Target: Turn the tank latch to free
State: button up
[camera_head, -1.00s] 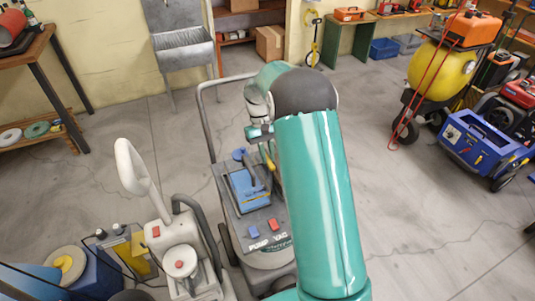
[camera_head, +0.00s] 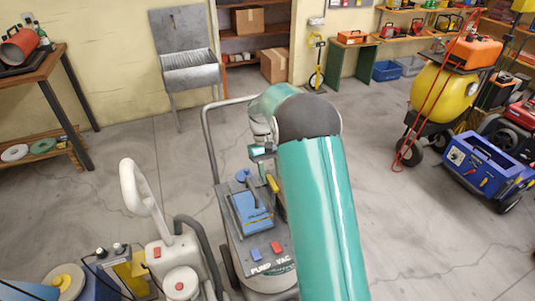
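The grey pump-vac machine (camera_head: 264,268) stands in front of me, left of my teal arm. Its top carries a blue tank lid (camera_head: 250,216) with a dark lever (camera_head: 255,191) across it. A small yellow handle (camera_head: 272,184) stands up at the right edge of the lid, close to my arm. I cannot tell which of these is the latch. My gripper (camera_head: 261,153) is above the far end of the lid, apart from the lid as far as I see. Its fingers are small and partly hidden by my arm, so their opening is unclear.
A pale cleaning machine with a looped handle (camera_head: 138,190) stands close on the left. The vac's push handle (camera_head: 210,145) rises behind it. A blue generator cart (camera_head: 485,168) and a yellow tank unit (camera_head: 440,95) stand at right. The floor between is clear.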

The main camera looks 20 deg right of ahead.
jog(key=v, duration=1.2)
jog(key=shift+r, duration=0.3)
jog(key=s+a+r+t, duration=0.3)
jog(key=s+a+r, duration=0.1)
jog(key=s+r, duration=0.35)
jog(key=s+a+r+t, duration=0.2)
jog(key=s+a+r, duration=0.1)
jog(key=s+r, duration=0.4)
jog(key=s+a+f+t, duration=0.2)
jog(key=s, duration=0.7)
jog(key=s+a+f+t, duration=0.2)
jog(key=s+f+t, duration=0.1)
jog(key=s, duration=0.6)
